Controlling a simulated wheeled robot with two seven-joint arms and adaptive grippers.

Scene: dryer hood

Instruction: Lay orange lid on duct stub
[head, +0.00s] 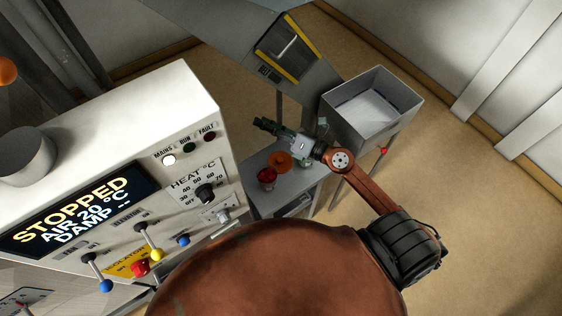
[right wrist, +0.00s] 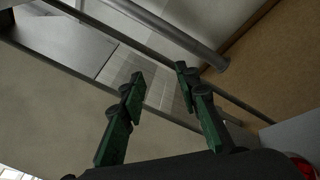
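The orange lid (head: 279,159) shows as a small orange disc at the small grey table, just below my right gripper in the head view. Whether it rests flat on the table I cannot tell. A grey upright cylinder that looks like the duct stub (head: 25,156) stands on the pale machine at the far left; its top is uncovered. My right gripper (head: 264,125) reaches over the table's far side, apart from the lid. In the right wrist view my right gripper (right wrist: 160,75) has its fingers spread with nothing between them. My left gripper is not in view.
A red item (head: 267,176) stands near the lid on the grey table (head: 312,178). An open grey bin (head: 370,105) stands to the right. A sloping grey chute (head: 235,35) with a yellow-edged window lies behind. The machine's control panel (head: 85,215) has protruding levers and knobs.

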